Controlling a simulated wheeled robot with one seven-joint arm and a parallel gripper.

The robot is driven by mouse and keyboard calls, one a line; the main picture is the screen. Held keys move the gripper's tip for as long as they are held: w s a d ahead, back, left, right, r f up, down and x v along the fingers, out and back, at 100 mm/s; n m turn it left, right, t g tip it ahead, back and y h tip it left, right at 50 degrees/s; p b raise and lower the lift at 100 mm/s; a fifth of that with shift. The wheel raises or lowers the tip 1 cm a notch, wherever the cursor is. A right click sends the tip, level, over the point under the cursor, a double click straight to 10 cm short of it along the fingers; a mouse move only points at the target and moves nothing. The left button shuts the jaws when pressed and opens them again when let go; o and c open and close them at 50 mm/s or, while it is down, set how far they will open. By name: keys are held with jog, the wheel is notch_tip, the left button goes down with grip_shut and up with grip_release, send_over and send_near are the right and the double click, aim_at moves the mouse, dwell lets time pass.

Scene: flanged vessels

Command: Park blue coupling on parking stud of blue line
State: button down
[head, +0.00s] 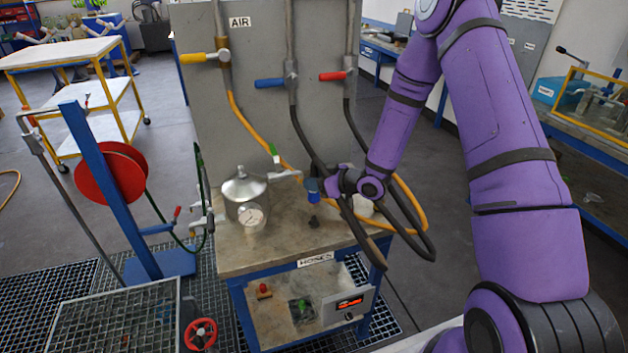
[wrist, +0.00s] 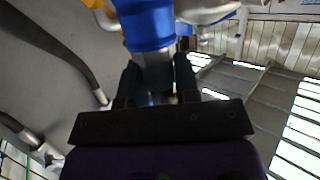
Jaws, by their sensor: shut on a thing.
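The blue coupling (head: 313,188) is held upright above the bench top, in front of the grey panel. In the wrist view its blue collar (wrist: 148,28) is large, with a grey metal part below it between the fingers. My gripper (head: 324,187) is shut on it; the two dark fingers (wrist: 158,75) flank the metal part. A small dark stud (head: 314,221) stands on the bench below the coupling, with a gap between them. I cannot tell from its look whether it belongs to the blue line. The blue-handled valve (head: 270,83) is on the panel, with a dark hose below it.
A metal vessel (head: 243,190) with a gauge stands left on the bench (head: 270,255). An orange hose (head: 250,125) and dark hoses (head: 410,240) loop around my gripper. A pale rounded object (head: 362,206) is behind it. A red reel (head: 110,172) stands further left.

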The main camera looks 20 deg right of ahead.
aim_at(314, 195)
jog(key=shift+f, duration=2.65)
jog(key=shift+f, duration=1.85)
jog(key=c, duration=0.8)
grip_release()
jog(key=v, duration=1.1)
jog(key=shift+a, duration=0.1)
